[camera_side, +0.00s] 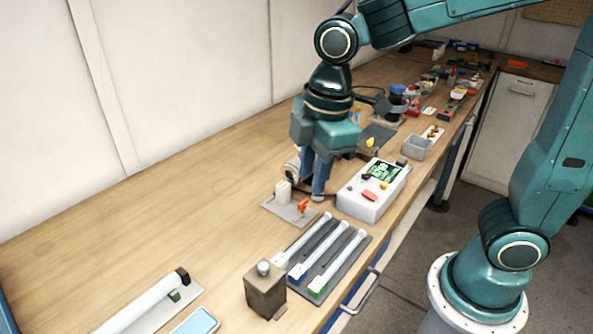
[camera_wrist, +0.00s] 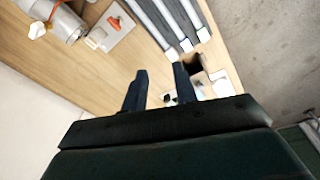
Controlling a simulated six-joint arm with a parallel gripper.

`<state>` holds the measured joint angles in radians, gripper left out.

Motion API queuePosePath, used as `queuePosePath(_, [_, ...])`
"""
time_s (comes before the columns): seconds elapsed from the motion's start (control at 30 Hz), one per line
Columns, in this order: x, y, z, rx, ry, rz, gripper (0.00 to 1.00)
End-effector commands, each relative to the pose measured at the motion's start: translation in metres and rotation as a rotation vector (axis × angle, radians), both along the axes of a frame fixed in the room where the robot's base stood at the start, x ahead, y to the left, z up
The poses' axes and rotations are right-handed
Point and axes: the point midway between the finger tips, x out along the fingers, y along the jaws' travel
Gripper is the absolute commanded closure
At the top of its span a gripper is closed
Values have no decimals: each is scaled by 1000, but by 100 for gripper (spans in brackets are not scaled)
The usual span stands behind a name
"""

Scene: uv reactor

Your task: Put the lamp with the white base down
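Three long lamps lie side by side in a dark rack (camera_side: 345,270) on the bench. The left lamp has a white base (camera_side: 281,260), the middle one a blue base (camera_side: 298,271) and the right one a green base (camera_side: 317,290). The rack's lamps also show at the top of the wrist view (camera_wrist: 165,20), where I cannot tell the base colours. My gripper (camera_side: 313,188) points down behind the rack, over the small plate area. In the wrist view my gripper's fingers (camera_wrist: 159,80) stand apart with nothing seen between them.
A grey plate (camera_side: 300,217) with a white block and an orange clip lies by my gripper. A control box (camera_side: 370,190) stands right, a brown box (camera_side: 265,290) in front. A white tube (camera_side: 145,308) lies lower left.

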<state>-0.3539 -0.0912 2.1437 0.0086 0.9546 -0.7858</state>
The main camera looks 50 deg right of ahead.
Motion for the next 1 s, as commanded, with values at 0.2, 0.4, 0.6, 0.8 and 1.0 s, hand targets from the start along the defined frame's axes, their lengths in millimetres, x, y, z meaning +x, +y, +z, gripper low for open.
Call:
queuePosePath(0.2, [-29,-40,23,71,-89,-310,72])
queuePosePath(0.4, [-58,-69,34,142,-162,-583,72])
queuePosePath(0.6, [-88,-91,37,223,-235,-845,72])
queuePosePath(0.8, [-109,-104,35,287,-285,-1029,72])
queuePosePath(1.0, [-116,-107,34,311,-301,-1093,72])
